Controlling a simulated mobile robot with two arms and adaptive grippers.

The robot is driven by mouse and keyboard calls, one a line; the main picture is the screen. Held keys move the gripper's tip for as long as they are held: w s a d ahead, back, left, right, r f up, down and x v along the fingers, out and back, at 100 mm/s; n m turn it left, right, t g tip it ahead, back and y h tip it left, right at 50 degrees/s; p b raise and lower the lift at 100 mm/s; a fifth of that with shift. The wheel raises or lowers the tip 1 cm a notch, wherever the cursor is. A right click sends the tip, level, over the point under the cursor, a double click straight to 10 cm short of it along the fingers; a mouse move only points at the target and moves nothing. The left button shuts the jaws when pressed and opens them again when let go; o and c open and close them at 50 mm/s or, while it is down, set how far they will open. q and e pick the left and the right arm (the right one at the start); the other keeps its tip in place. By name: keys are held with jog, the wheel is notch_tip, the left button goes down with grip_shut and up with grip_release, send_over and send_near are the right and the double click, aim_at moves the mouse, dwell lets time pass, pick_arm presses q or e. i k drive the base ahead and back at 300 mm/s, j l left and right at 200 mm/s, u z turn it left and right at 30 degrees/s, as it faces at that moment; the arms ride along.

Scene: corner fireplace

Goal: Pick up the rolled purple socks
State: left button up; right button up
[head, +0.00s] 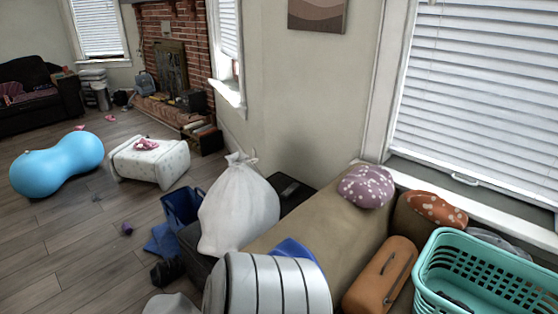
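A small purple bundle (127,229), which looks like the rolled purple socks, lies on the wood floor at left of centre. It is far off and too small to show detail. Bare floor surrounds it, with a blue cloth-like thing (161,242) to its right. Neither of my grippers is in view.
A blue peanut ball (57,165) and a white patterned ottoman (150,163) stand beyond the bundle. A dark object (167,271), a white sack (238,208) and a striped white roll (268,285) crowd the near side. A teal basket (485,275) is at right. Floor at left is mostly clear.

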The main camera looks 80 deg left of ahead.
aim_at(127, 227)
jog(key=u, duration=4.05)
jog(key=i+j+u, duration=0.1)
jog(key=i+u, duration=0.35)
jog(key=i, duration=2.8)
jog(key=i+z, duration=0.1)
jog(key=i, duration=1.1)
jog(key=i+j, duration=0.1)
jog(key=i, duration=1.05)
jog(key=i+j, duration=0.1)
jog(key=i, duration=1.1)
jog(key=l+z, duration=0.05)
